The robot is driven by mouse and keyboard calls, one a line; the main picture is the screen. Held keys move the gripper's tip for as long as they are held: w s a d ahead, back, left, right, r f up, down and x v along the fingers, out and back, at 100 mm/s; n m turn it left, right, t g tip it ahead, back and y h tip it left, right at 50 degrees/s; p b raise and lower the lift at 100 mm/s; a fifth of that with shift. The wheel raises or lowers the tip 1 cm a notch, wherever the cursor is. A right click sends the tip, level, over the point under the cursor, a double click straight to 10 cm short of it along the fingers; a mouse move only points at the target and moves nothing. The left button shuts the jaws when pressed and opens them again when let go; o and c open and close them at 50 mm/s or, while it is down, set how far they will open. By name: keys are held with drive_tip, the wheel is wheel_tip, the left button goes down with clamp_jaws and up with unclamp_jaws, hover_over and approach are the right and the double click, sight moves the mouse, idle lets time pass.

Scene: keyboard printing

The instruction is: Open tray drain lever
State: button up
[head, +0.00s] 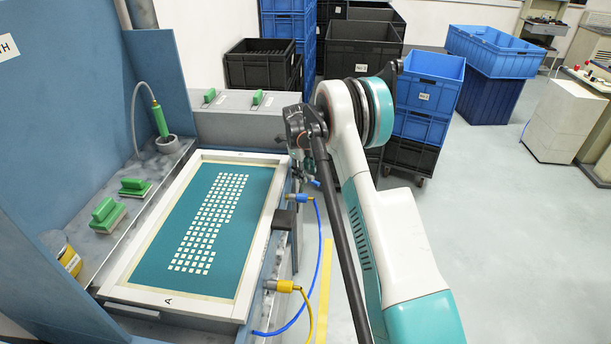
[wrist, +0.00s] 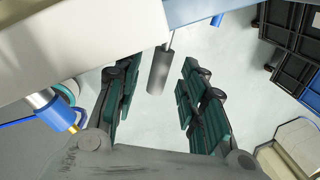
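The lever (wrist: 159,72) shows in the wrist view as a dark grey cylindrical grip on a thin metal rod. It hangs from the underside edge of the tray unit. My gripper (wrist: 158,80) is open, with one green-padded finger on each side of the lever and a visible gap to each. In the head view my gripper (head: 304,170) is at the right side of the framed screen (head: 150,250), near its far corner. The lever cannot be made out there, behind my arm and the unit's edge.
A blue fitting (head: 300,198) and a yellow fitting (head: 285,286) with hoses stick out of the unit's right side. A blue fitting with a brass tip (wrist: 60,116) is close to my left finger in the wrist view. Crates (head: 430,85) stand behind my arm.

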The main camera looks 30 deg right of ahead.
drive_tip(key=shift+d+f, duration=0.1)
drive_tip(key=shift+f, duration=0.45)
clamp_jaws()
